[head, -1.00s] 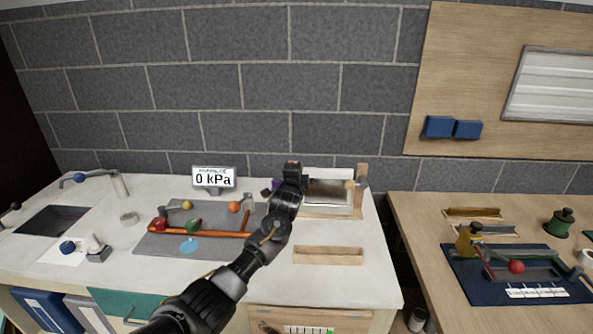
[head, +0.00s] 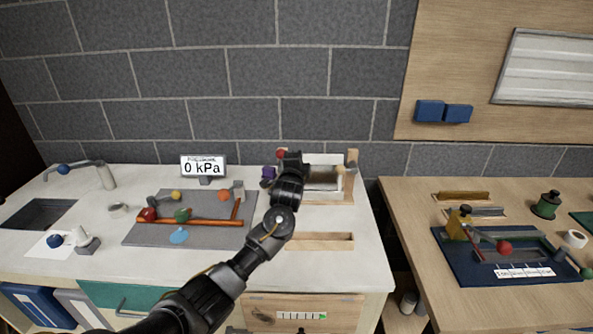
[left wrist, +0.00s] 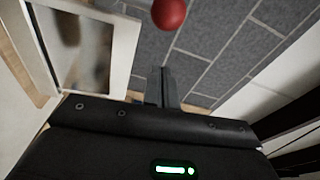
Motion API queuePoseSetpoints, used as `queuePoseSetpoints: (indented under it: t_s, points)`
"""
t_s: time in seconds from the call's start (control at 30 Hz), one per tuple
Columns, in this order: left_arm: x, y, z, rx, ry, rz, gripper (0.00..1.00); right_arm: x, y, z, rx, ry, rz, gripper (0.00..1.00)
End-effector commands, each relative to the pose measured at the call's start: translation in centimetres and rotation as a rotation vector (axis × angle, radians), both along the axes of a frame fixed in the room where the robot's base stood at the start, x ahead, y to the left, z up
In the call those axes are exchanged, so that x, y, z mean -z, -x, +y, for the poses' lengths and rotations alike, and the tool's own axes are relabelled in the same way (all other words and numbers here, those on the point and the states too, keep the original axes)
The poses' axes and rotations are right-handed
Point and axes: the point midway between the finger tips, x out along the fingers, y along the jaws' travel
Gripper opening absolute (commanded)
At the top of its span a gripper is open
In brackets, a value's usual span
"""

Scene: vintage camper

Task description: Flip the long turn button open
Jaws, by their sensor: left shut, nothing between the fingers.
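My left gripper (head: 290,156) is at the left side of a small wood-framed unit with a pale panel (head: 325,178) at the back of the white counter. In the left wrist view its fingers (left wrist: 160,85) are shut and empty. A red ball-shaped knob (head: 281,153) shows beside the gripper tip; it also shows beyond the fingertips in the left wrist view (left wrist: 168,14), apart from them. A purple knob (head: 268,172) is just left of the gripper. A tan knob (head: 340,169) is at the unit's right. I cannot make out which part is the long turn button; my arm hides some of the unit.
A shallow wooden tray (head: 320,241) lies in front of the unit. A grey mat (head: 150,233) with an orange bar and several coloured knobs lies left of my arm. A display reading 0 kPa (head: 203,166) stands behind it. A grey brick wall (head: 330,105) closes the back.

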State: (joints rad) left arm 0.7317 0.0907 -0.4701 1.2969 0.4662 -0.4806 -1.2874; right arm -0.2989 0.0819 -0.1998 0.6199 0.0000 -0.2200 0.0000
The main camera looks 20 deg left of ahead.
Motion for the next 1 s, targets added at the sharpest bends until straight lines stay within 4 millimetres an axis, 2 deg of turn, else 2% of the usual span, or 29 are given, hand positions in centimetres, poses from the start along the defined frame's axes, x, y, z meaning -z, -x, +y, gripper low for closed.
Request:
queuePoseSetpoints:
  t_s: [0.2, 0.4, 0.6, 1.0]
  points:
    - [0.3, 3.8, -0.8, 0.006, 0.001, -0.002, 0.0, 1.1, 0.1, 0.1, 0.001, -0.002, 0.0, 0.36]
    - [0.3, 5.9, -0.9, 0.003, 0.001, 0.0, 0.0, 1.5, 0.1, 0.2, 0.001, -0.003, 0.002, 0.36]
    - [0.2, 6.6, -0.9, 0.002, -0.001, 0.0, 0.0, 1.5, 0.1, 0.2, 0.001, -0.003, 0.002, 0.36]
    - [0.2, 6.5, -1.1, 0.004, 0.0, 0.001, 0.0, 1.5, 0.0, 0.2, 0.001, -0.003, 0.001, 0.36]
